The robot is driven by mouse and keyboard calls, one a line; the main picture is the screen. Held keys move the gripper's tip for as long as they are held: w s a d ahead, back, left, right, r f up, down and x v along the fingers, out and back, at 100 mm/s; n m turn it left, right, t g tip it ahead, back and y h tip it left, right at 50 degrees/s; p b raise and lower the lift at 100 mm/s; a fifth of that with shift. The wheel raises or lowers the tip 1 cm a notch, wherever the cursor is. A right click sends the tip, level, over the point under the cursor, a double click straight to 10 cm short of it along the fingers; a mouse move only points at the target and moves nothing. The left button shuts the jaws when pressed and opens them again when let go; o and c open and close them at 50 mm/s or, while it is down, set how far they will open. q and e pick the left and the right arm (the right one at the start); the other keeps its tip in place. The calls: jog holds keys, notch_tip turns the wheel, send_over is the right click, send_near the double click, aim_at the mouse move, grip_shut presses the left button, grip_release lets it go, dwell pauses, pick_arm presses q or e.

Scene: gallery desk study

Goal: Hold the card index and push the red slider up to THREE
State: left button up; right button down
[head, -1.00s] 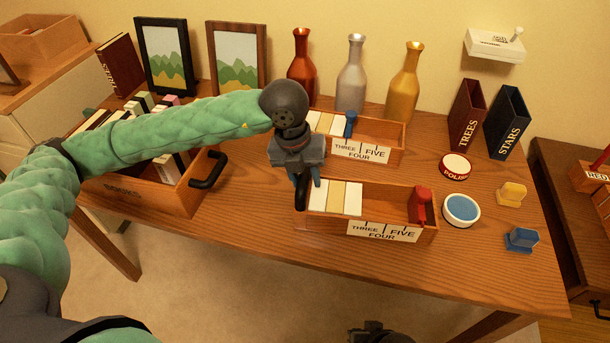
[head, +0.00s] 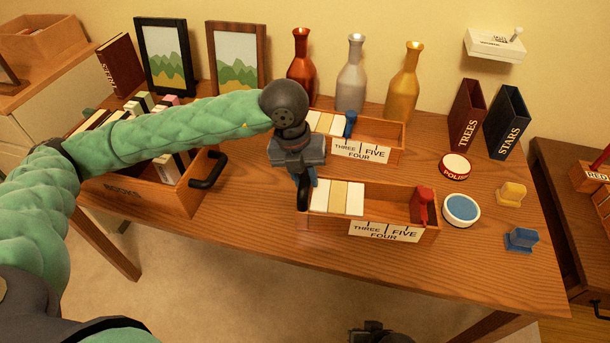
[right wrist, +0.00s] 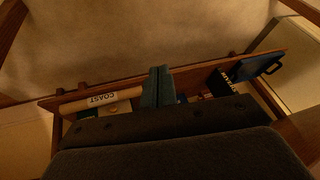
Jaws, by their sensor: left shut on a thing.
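The front card index (head: 328,224) is a wooden box on the desk with white and tan cards at its left end. Its front label (head: 385,231) reads THREE, FOUR, FIVE. The red slider (head: 421,206) stands upright near the box's right end, past FIVE and apart from the cards. My left gripper (head: 307,192) is shut on the left end of this box; its fingers partly hide that end. My right gripper (right wrist: 158,87) shows in the right wrist view with its fingers together, nothing visible between them.
A second card index (head: 396,157) with a blue slider (head: 350,125) stands behind. A blue-topped tin (head: 461,210) sits close to the front box's right end. Three bottles stand at the back. A drawer-like box (head: 150,195) lies left. The desk's front strip is clear.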

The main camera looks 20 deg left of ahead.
jog(key=c, duration=1.1)
grip_release()
jog(key=d+r+n+y, duration=0.3)
jog(key=r+n+y, duration=0.2)
jog(key=r, duration=0.4)
jog(key=d+r+n+y, duration=0.3)
jog(key=r+n+y, duration=0.2)
jog(key=r, duration=0.5)
jog(key=m+t, duration=0.3)
jog(key=t, duration=0.4)
send_near(432, 199)
jog(key=x, duration=1.1)
jog(key=shift+w+a, duration=0.2)
